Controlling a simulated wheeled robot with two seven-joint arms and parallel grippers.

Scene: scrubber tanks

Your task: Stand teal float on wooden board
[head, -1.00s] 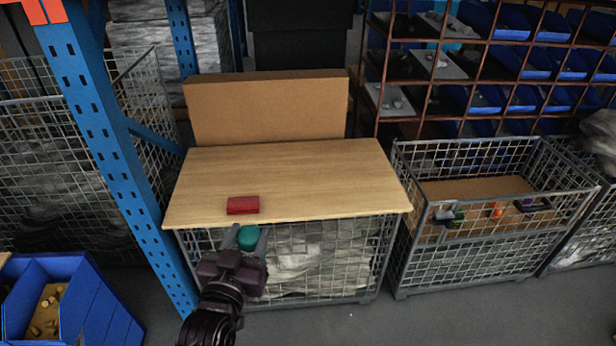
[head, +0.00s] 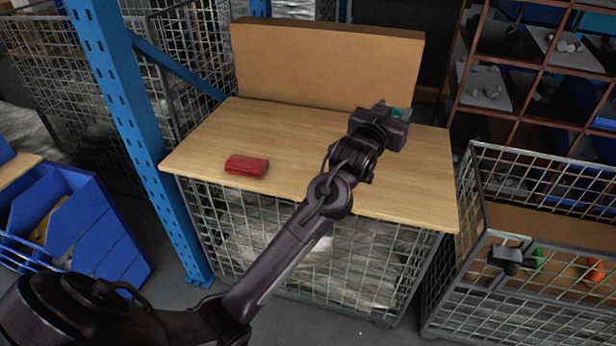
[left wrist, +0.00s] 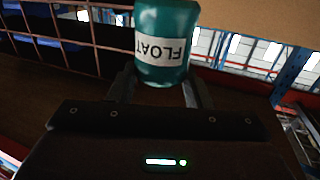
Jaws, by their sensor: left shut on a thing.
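The teal float (left wrist: 165,42) is a cylinder with a white label reading FLOAT, upside down in the left wrist view. My left gripper (left wrist: 160,90) is shut on it. In the head view my left gripper (head: 393,115) is over the right rear part of the wooden board (head: 300,135), with a little of the float (head: 398,112) showing. The gripper hides most of the float there. I cannot tell whether the float touches the board. The board lies flat on a wire mesh cage. My right gripper is not in view.
A red block (head: 246,166) lies on the board's left front part. A brown panel (head: 325,65) stands upright along the back edge. A blue post (head: 120,110) rises at the left. Another mesh cage (head: 530,210) holding small items stands at the right. The board's middle is clear.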

